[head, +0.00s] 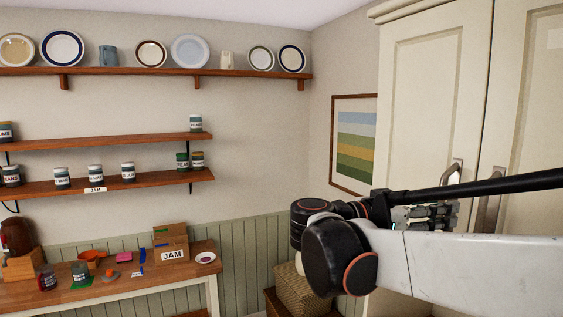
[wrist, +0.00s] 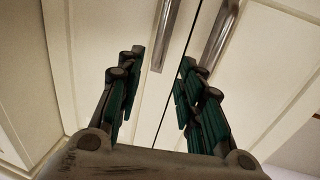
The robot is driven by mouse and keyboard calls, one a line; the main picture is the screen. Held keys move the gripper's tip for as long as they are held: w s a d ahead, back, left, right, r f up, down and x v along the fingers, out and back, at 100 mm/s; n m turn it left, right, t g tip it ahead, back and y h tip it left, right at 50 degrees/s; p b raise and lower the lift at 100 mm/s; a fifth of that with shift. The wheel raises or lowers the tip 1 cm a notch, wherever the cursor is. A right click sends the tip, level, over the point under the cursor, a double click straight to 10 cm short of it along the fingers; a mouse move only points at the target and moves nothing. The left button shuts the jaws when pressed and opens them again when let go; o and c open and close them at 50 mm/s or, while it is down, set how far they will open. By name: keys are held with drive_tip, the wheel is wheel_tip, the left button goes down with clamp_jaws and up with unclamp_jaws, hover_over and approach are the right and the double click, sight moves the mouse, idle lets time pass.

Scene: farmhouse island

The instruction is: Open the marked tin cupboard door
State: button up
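A cream cupboard with two tall panelled doors fills the right of the head view, its left door (head: 428,100) and right door (head: 527,110) meeting at a narrow seam. A metal bar handle (head: 455,168) is on the left door and another (head: 489,205) on the right door, partly hidden by my arm. My gripper (wrist: 160,66) is open and empty. In the wrist view the left handle's lower end (wrist: 164,40) lies between the finger directions, and the right handle (wrist: 220,38) is beyond the right finger. Contact cannot be told. No clear door mark is legible.
A framed striped picture (head: 356,143) hangs left of the cupboard. Wall shelves (head: 120,183) hold jars and plates. A wooden table (head: 130,287) with a JAM box (head: 171,247) is at lower left. Woven boxes (head: 295,288) stand below my arm.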

drive_tip(key=d, duration=0.4)
drive_tip(key=w+d+p, duration=0.1)
drive_tip(key=d, duration=0.3)
drive_tip(key=d+p, duration=0.1)
drive_tip(key=d, duration=0.3)
drive_tip(key=shift+w+d, duration=0.3)
drive_tip(key=shift+w, duration=0.1)
clamp_jaws()
